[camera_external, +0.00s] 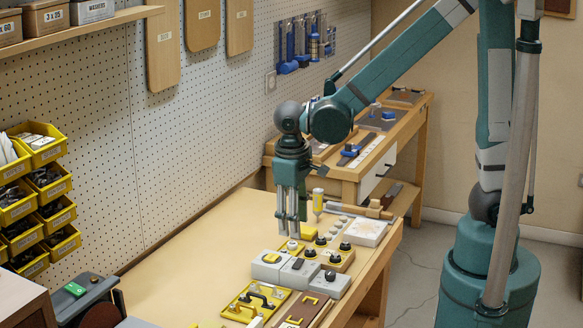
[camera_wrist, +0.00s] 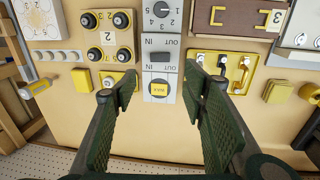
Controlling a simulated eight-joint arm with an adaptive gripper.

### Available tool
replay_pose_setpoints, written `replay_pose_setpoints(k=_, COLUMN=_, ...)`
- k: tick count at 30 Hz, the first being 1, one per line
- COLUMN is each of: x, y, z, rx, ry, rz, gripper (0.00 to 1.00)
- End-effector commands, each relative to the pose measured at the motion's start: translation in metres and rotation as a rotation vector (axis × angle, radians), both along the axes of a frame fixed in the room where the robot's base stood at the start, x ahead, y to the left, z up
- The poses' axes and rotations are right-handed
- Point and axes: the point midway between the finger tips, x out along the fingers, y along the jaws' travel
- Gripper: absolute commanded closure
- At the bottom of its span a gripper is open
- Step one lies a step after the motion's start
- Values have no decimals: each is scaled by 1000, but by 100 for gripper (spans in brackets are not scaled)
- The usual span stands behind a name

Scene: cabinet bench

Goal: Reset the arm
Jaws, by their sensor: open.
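My gripper (camera_external: 289,232) hangs fingers down over the bench top (camera_external: 190,265) in the external view. In the wrist view its two fingers (camera_wrist: 160,84) are spread wide with nothing between them. Between and beyond them lies a grey box with a yellow square button (camera_wrist: 160,87); the same box (camera_external: 268,274) shows in the external view. The fingers appear above the panels; whether they touch anything is unclear.
Beside the button box are a grey box with a black rocker switch (camera_wrist: 159,57) and one with a numbered dial (camera_wrist: 162,10). A pegboard wall (camera_external: 195,130) borders the bench.

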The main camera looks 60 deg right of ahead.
Motion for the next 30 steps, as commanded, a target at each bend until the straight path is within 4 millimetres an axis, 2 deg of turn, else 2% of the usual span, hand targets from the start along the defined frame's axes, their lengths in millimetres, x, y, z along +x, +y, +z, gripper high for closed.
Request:
replay_pose_setpoints(k=14, x=-2, y=-5, z=5, rx=7, ry=-14, rz=1, gripper=57)
replay_pose_setpoints(k=30, x=-19, y=-42, z=54, rx=69, ry=-149, rz=13, gripper=57)
